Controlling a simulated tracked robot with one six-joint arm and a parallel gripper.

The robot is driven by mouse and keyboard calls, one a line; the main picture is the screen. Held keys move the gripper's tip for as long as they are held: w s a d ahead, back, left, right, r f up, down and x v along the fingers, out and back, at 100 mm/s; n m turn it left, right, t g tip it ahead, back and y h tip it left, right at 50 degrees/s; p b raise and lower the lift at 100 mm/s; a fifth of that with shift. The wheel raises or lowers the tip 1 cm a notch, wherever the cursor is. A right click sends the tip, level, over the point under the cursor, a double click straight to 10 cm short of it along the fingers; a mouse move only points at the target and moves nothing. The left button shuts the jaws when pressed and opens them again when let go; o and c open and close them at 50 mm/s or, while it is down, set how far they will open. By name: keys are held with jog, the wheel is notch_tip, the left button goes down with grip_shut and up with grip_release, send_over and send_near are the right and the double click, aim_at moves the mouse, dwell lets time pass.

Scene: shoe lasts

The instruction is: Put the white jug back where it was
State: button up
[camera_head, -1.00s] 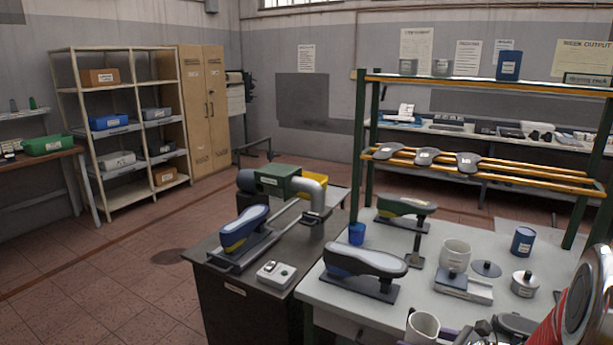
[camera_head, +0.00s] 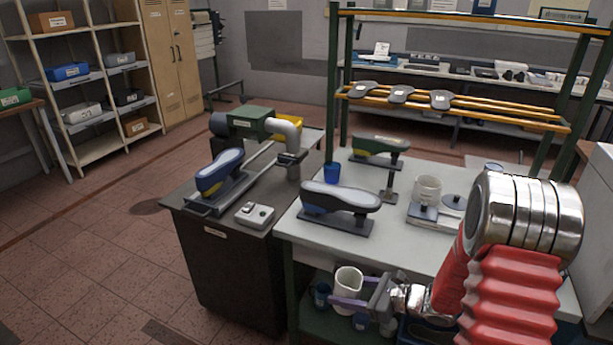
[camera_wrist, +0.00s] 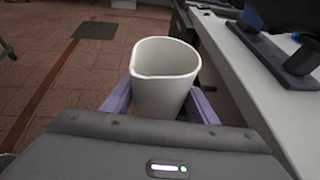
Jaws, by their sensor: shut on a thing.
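The white jug (camera_head: 347,281) is held upright between the purple fingers of my gripper (camera_head: 352,303), in front of the pale workbench (camera_head: 300,232) and below its top. In the wrist view the jug (camera_wrist: 165,85) stands between the two fingers, its open mouth and spout towards the camera, its lower part hidden by the gripper body. The jug looks empty. A green lower shelf (camera_head: 305,335) shows beneath the bench, behind and below the jug. I cannot tell whether the jug is over it.
Small blue containers (camera_head: 322,293) are by the lower shelf. Shoe lasts on stands (camera_head: 340,197), a white mug (camera_head: 427,189) and a blue cup (camera_head: 332,173) are on the bench top. A dark cabinet (camera_head: 235,280) stands left of the bench. The floor further left is clear.

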jog(key=w+r+m+t+h, duration=0.2)
jog(key=w+r+m+h, duration=0.1)
jog(key=r, duration=0.8)
jog(key=w+r+m+t+h, duration=0.2)
jog(key=w+r+m+h, duration=0.2)
jog(key=r, duration=0.8)
jog(key=shift+w+t, duration=0.4)
jog(key=shift+w, duration=0.85)
jog(key=shift+s, duration=0.15)
